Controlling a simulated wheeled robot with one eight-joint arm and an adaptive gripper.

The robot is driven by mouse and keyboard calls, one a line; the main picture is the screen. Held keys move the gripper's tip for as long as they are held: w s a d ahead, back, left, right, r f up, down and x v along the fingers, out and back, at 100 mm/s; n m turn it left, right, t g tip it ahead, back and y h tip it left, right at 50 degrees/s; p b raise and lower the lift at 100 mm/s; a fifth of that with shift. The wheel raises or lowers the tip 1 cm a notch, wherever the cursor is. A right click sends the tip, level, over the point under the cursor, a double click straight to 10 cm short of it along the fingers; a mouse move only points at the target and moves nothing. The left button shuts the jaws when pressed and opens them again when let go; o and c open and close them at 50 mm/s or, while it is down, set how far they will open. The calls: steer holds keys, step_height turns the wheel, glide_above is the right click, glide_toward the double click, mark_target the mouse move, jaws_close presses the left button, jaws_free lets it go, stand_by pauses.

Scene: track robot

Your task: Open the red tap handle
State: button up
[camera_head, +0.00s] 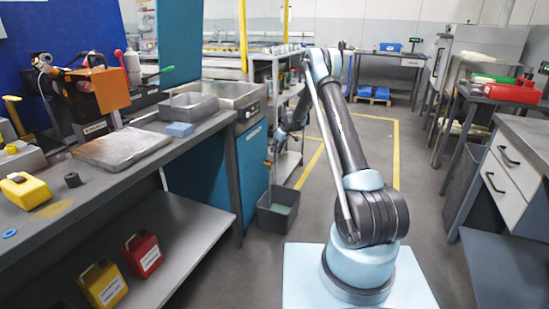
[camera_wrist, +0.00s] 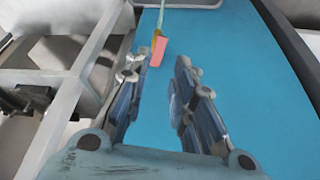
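The red tap handle (camera_wrist: 158,50) shows in the wrist view as a small pinkish-red piece with a yellow edge, against a blue panel (camera_wrist: 225,95). A thin pale pipe runs up from it. My gripper (camera_wrist: 158,62) is open and empty. Its two fingers stand apart on either side of the handle, which appears in the gap near the fingertips; I cannot tell whether they touch it. In the head view my gripper (camera_head: 279,135) is small, beside the blue cabinet under the sink. I cannot make out the tap handle there.
A grey bin (camera_head: 278,212) stands on the floor below my gripper. A grey metal shelf rack (camera_head: 290,130) is just behind it. The workbench (camera_head: 215,124) with several tools is at the left. Floor is clear to the right of my arm, before the drawer bench (camera_head: 507,172).

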steer(key=shift+v, duration=1.75)
steer(key=s+d+r+m, duration=0.1)
steer(key=s+d+r, duration=0.4)
steer(key=r, duration=0.4)
steer(key=s+d+r+m, duration=0.2)
steer(key=s+d+r, duration=0.1)
steer(key=s+r, duration=0.45)
steer(key=s+d+r+m+h, duration=0.1)
steer(key=s+d+r, duration=0.35)
steer(key=s, duration=0.35)
steer(key=s+d+r+m+h, duration=0.1)
steer(key=s+d+r, duration=0.2)
steer(key=s+r, duration=0.4)
steer(key=s+d+m, duration=0.2)
steer(key=s+d, duration=0.1)
steer(key=s, duration=0.8)
steer(key=s+d+m, duration=0.1)
steer(key=s+d, duration=0.2)
steer(key=s, duration=0.9)
steer(key=s+d+f+m, duration=0.1)
steer(key=s+d+f, duration=0.1)
steer(key=s+f, duration=0.3)
steer(key=s+d+f+m+h, duration=0.1)
steer(key=s+f, duration=0.4)
steer(key=s, duration=0.7)
steer(key=shift+d+m+h, duration=0.3)
steer(key=shift+d+m, duration=0.2)
steer(key=shift+d, duration=0.1)
